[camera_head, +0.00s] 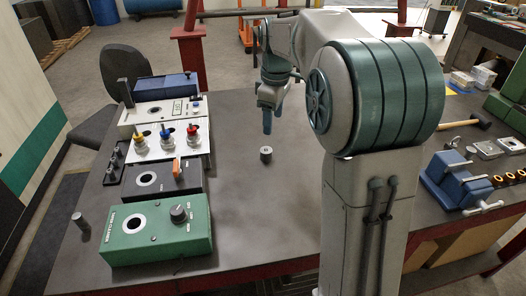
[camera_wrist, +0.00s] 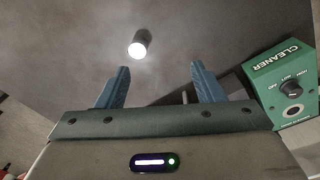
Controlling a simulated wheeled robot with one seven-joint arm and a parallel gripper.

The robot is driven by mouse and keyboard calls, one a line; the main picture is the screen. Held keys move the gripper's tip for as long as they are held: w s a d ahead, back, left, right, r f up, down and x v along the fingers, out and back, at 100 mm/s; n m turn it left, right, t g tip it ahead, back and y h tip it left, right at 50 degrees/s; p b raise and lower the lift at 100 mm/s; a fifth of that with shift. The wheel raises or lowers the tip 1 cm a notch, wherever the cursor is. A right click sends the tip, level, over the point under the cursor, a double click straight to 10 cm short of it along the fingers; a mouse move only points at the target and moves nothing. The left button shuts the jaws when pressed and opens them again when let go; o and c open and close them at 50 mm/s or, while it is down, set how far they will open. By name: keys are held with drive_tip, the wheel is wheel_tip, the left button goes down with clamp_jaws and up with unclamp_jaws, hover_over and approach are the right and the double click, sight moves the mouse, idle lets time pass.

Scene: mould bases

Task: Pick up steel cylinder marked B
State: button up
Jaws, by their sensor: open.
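A short steel cylinder (camera_head: 266,154) stands upright on the grey table, in the open middle. In the wrist view the cylinder (camera_wrist: 140,46) shows a bright top, beyond the fingertips and a little left of the middle between them. A second steel cylinder (camera_head: 81,221) stands at the table's left edge, beside the green box. I cannot read a letter on either one. My gripper (camera_head: 267,130) hangs with its blue fingers pointing down, above and apart from the middle cylinder. In the wrist view my gripper (camera_wrist: 158,70) is open, with nothing between the fingers.
A green cleaner box (camera_head: 157,232) with a knob, a dark box (camera_head: 160,183) and a white panel with coloured knobs (camera_head: 168,142) line the left side. A blue vise-like fixture (camera_head: 458,180) and a mallet (camera_head: 478,121) are at right. The table around the middle cylinder is clear.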

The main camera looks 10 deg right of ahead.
sight(266, 150)
drive_tip(key=w+f+n+b, duration=0.1)
drive_tip(key=w+f+n, duration=0.3)
drive_tip(key=w, duration=0.4)
drive_tip(key=shift+g, duration=0.4)
drive_tip(key=f, duration=1.3)
drive_tip(key=shift+s+a+f+p, duration=0.1)
drive_tip(key=shift+s+f+p, duration=0.2)
drive_tip(key=shift+f, duration=0.1)
drive_tip(key=c, duration=1.3)
